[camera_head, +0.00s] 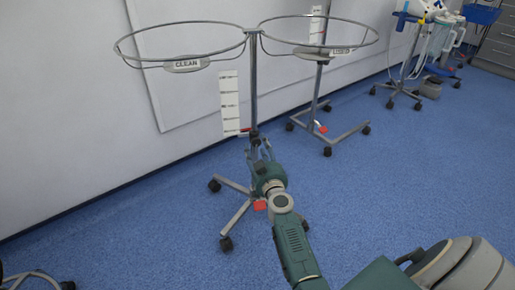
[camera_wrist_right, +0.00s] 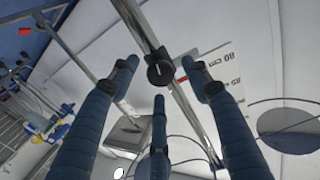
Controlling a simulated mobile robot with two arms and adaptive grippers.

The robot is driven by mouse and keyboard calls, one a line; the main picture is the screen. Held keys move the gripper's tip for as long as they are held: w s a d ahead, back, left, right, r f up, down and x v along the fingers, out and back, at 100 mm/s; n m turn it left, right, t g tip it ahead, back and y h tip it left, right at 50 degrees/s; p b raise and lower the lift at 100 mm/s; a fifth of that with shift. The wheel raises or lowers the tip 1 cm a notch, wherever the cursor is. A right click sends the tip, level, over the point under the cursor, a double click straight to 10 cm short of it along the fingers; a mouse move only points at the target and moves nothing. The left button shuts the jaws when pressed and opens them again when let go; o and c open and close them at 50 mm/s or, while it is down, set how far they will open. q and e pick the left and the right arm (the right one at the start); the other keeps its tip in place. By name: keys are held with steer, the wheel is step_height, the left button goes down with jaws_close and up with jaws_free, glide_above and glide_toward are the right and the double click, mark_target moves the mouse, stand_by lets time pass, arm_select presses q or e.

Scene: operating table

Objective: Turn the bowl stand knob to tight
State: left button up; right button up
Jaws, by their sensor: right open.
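The bowl stand (camera_head: 253,90) has an upright metal pole with wire rings at the top and a wheeled base. A dark round knob (camera_wrist_right: 160,70) with a small white mark sits on the pole in the right wrist view. In the head view the knob (camera_head: 254,135) is small and partly hidden by my fingers. My right gripper (camera_head: 261,146) is at the pole, pointing at the knob. In the wrist view the right gripper's (camera_wrist_right: 158,78) three fingers are spread open around the knob, with visible gaps. My left gripper is out of view.
A white height scale (camera_head: 229,103) hangs left of the pole. The left ring carries a "CLEAN" label (camera_head: 187,65). A second wheeled stand (camera_head: 318,95) is behind, on the right. Medical equipment (camera_head: 430,45) stands at the far right. The blue floor (camera_head: 390,175) is clear to the right.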

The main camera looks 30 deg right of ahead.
steer(key=shift+w+d, duration=0.25)
steer(key=shift+w, duration=0.45)
steer(key=c, duration=1.1)
steer(key=shift+c, duration=0.2)
